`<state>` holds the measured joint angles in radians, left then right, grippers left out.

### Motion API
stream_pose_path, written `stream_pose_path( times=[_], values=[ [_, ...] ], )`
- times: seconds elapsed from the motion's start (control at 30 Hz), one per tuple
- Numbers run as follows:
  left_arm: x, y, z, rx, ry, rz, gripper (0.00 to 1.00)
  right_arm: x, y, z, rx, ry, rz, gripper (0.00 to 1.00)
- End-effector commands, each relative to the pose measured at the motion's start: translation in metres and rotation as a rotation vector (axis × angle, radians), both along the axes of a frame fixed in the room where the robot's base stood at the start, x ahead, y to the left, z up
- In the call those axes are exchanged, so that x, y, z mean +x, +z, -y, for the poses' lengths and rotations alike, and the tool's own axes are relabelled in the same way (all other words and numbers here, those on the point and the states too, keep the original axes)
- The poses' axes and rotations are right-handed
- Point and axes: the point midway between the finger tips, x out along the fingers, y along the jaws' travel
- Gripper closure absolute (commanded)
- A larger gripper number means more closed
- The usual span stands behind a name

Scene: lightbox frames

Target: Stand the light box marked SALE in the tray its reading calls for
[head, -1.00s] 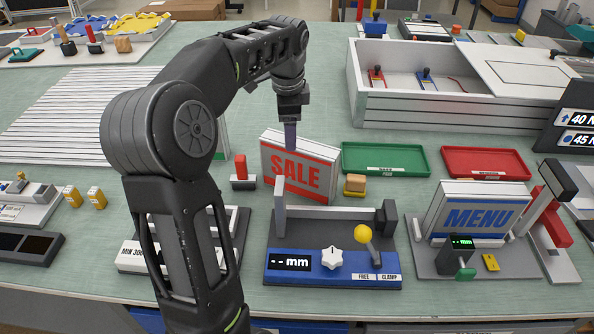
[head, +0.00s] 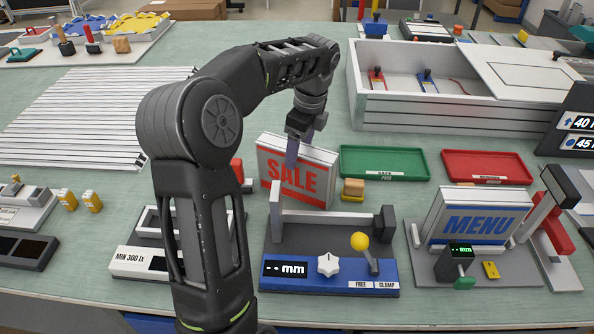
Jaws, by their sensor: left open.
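The SALE light box (head: 320,180), white with red lettering and a red lower edge, stands upright behind the blue-fronted gauge (head: 330,275), whose display reads "-- mm". The green tray (head: 384,162) and the red tray (head: 486,166) lie empty behind and to the right. Their labels are too small to read surely. The gauge's yellow-knobbed lever (head: 361,242) stands near the FREE and CLAMP labels. My right gripper is out of view.
The MENU light box (head: 478,216) stands in a fixture at right with a small green display. A MIN 300 lx meter (head: 140,262) sits at left, partly behind my arm.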

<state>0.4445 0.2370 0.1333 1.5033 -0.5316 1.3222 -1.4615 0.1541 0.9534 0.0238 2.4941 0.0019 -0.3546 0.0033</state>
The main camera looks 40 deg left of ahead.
Motion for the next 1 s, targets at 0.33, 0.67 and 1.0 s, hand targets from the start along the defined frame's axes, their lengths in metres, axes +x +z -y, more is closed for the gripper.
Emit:
stream_pose_path(
  times=[0.33, 0.67, 1.0],
  values=[
    [-0.001, -0.019, -0.003, -0.001, 0.001, 0.000, 0.29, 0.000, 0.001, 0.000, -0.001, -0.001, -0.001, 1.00],
    [-0.004, -0.035, -0.006, -0.002, 0.003, -0.003, 0.29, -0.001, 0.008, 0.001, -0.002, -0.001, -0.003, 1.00],
    [-0.006, -0.070, -0.011, -0.002, 0.001, 0.001, 0.29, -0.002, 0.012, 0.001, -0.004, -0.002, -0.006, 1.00]
  ],
)
